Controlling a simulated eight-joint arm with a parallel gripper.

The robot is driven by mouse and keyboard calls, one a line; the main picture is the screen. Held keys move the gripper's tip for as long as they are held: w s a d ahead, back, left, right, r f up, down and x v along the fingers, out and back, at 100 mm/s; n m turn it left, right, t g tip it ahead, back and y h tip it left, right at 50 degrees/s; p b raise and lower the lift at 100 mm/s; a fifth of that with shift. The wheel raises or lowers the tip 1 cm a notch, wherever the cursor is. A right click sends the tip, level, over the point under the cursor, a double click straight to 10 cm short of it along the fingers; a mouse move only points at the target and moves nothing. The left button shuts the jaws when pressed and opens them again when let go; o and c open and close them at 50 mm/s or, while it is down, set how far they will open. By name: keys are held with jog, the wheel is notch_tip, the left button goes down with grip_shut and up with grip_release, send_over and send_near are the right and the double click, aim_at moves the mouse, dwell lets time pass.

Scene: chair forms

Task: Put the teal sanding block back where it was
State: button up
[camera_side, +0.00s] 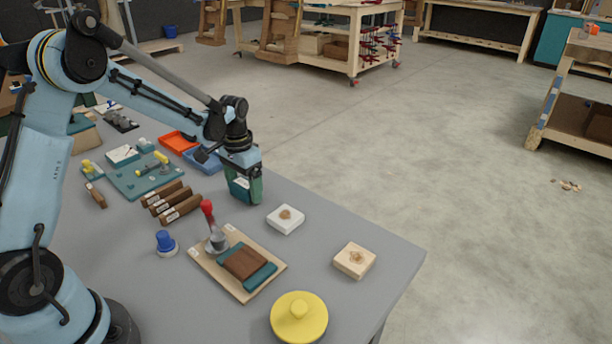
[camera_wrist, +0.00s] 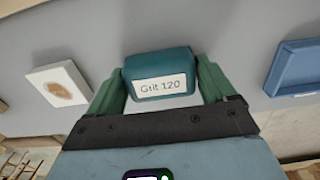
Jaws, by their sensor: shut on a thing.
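My gripper (camera_side: 246,193) is shut on the teal sanding block, over the far right part of the grey table. In the wrist view the teal sanding block (camera_wrist: 160,62) sits between the two green fingers of my gripper (camera_wrist: 160,88), with a white label reading "Grit 120". In the side view the fingers mostly hide the block. I cannot tell whether its underside touches the table.
A blue tray (camera_side: 205,163) and an orange tray (camera_side: 178,142) lie behind my gripper. A white block (camera_side: 286,220) and a pale wooden block (camera_side: 355,260) lie to the right. A wooden board (camera_side: 222,276) holds a brown piece on a teal pad and a red-handled clamp (camera_side: 207,210).

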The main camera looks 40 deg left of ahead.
aim_at(244, 183)
jog(key=shift+f, duration=0.15)
jog(key=o, duration=0.9)
notch_tip(244, 183, up, 12)
jog(key=shift+s+d+r+t, duration=0.25)
jog(key=shift+s+d+t, duration=0.95)
jog(key=shift+s+d, duration=0.9)
jog(key=shift+s+d+r+t, duration=0.2)
jog(key=shift+s+d+t, duration=1)
jog(key=shift+s+d, duration=0.9)
jog(key=shift+s+d+r+t, duration=0.25)
jog(key=shift+s+d+t, duration=1.15)
jog(key=shift+s, duration=1.15)
jog(key=shift+d, duration=0.15)
